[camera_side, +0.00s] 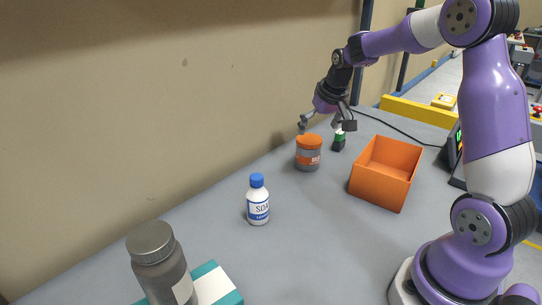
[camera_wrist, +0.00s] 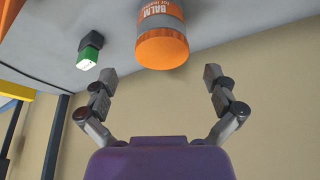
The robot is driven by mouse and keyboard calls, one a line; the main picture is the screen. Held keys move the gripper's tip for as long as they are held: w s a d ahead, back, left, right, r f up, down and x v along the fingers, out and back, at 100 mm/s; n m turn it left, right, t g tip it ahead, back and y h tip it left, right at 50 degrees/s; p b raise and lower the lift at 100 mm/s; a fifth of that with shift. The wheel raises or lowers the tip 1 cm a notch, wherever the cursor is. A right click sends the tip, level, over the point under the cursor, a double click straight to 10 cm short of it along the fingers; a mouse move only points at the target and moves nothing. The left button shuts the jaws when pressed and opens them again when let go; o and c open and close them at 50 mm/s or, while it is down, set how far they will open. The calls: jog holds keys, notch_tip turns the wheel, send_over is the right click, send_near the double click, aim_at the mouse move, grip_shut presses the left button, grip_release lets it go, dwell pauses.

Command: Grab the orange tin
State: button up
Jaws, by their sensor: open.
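The orange tin (camera_side: 309,153) stands upright on the grey table, with an orange lid, a grey body and a label. In the wrist view the tin (camera_wrist: 162,42) shows large at the top centre, with "BALM" on its label. My gripper (camera_side: 318,126) is above and close to the tin in the side view. Its two fingers (camera_wrist: 160,73) are spread wide in the wrist view, with nothing between them. The lid lies just beyond the fingertips, between their lines. I cannot tell the exact gap.
A small black and green item (camera_side: 339,141) stands close behind the tin, right of it. An empty orange box (camera_side: 385,173) is to the right. A white bottle with blue cap (camera_side: 258,201) and a grey jar (camera_side: 160,263) stand nearer the camera. The wall (camera_side: 200,100) runs close behind.

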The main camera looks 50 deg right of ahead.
aim_at(311, 141)
jog(key=x, duration=0.9)
jog(key=shift+w, duration=0.2)
jog(key=c, duration=1.3)
